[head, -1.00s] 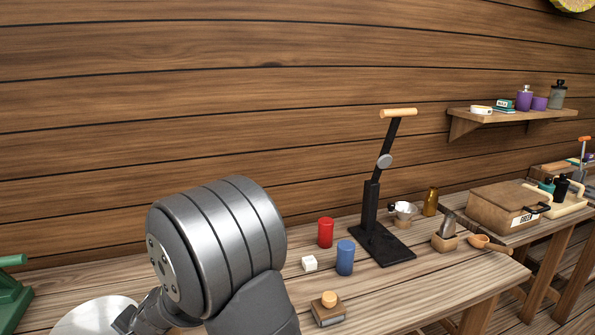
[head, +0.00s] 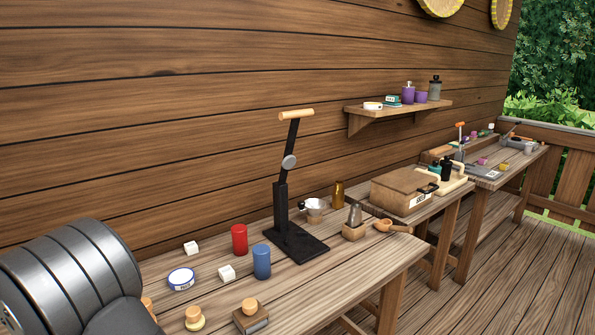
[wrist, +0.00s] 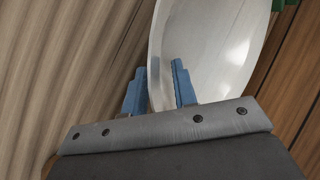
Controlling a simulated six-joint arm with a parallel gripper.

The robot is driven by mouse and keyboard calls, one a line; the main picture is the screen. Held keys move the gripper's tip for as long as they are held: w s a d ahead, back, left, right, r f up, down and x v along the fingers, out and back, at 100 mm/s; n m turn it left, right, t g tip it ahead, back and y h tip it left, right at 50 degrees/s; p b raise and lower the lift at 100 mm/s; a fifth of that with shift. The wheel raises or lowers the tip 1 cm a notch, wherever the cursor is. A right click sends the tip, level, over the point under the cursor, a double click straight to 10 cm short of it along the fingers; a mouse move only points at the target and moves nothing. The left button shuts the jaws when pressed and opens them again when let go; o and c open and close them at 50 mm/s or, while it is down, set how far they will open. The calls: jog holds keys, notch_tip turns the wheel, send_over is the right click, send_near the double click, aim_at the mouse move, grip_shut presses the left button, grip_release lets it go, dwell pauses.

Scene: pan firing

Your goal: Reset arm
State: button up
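A pale, shiny round disc or pan (wrist: 215,45) lies beyond the fingers. Its left rim runs through the gap, and the right finger overlaps its face; I cannot tell whether they touch. In the head view only a grey, banded part of my arm (head: 75,280) shows at the lower left; the gripper and the disc are outside that view.
The workbench (head: 350,270) holds a black lever stand (head: 284,195), a red cylinder (head: 239,239), a blue cylinder (head: 261,262), white cubes and a round tin (head: 181,279). A wooden box (head: 402,193) stands farther right. A shelf (head: 400,113) is on the wall. The bench's front right is clear.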

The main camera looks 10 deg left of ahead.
jog(key=v, duration=1.2)
jog(key=x, duration=1.1)
jog(key=shift+a+f, duration=0.15)
jog(key=shift+a, duration=0.2)
jog(key=shift+r, duration=0.75)
